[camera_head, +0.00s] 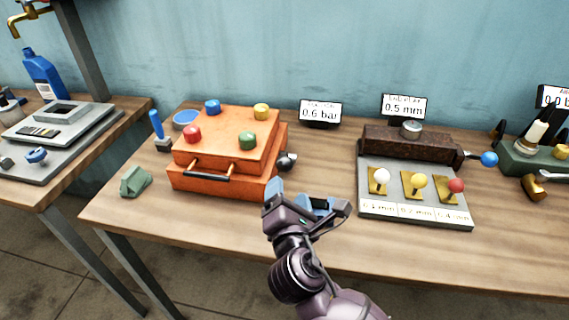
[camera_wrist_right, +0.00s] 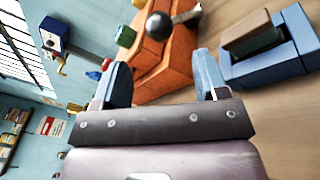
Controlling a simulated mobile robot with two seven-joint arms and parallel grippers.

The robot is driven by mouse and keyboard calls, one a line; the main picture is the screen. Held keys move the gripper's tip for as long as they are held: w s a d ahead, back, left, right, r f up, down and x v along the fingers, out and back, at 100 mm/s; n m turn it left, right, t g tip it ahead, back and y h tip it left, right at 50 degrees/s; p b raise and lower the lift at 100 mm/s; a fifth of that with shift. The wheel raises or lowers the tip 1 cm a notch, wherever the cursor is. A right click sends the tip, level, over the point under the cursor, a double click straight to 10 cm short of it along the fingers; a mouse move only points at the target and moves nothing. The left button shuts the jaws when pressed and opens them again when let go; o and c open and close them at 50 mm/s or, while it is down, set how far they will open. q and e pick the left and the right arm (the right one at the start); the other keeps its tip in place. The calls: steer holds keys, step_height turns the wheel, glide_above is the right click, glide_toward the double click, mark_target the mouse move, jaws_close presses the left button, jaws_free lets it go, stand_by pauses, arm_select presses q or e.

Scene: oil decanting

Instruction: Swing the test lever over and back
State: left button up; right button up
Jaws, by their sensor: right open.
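The orange box (camera_head: 222,160) stands left of the middle on the table, with red, blue, yellow and green knobs on top. A lever with a dark ball knob (camera_head: 287,161) sticks out of its right side; this ball also shows large in the right wrist view (camera_wrist_right: 159,26). No label shows which part is the test lever. My right gripper (camera_head: 306,202) is open and empty, in front and slightly right of the dark ball. In the right wrist view, the ball lies beyond the gap between my fingers (camera_wrist_right: 162,75), apart from them. My left gripper is out of view.
Right of the gripper stands a grey panel (camera_head: 415,218) with white, yellow and red toggles. A blue-ball lever (camera_head: 489,159) is at its back right. Displays reading 0.6 bar (camera_head: 320,113) and 0.5 mm (camera_head: 404,107) stand behind. A green block (camera_head: 135,181) lies front left.

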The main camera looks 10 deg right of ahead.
mark_target(285, 170)
steer(key=w+b, duration=0.1)
steer(key=w, duration=0.7)
steer(key=shift+d, duration=0.2)
steer(key=shift+w, duration=0.75)
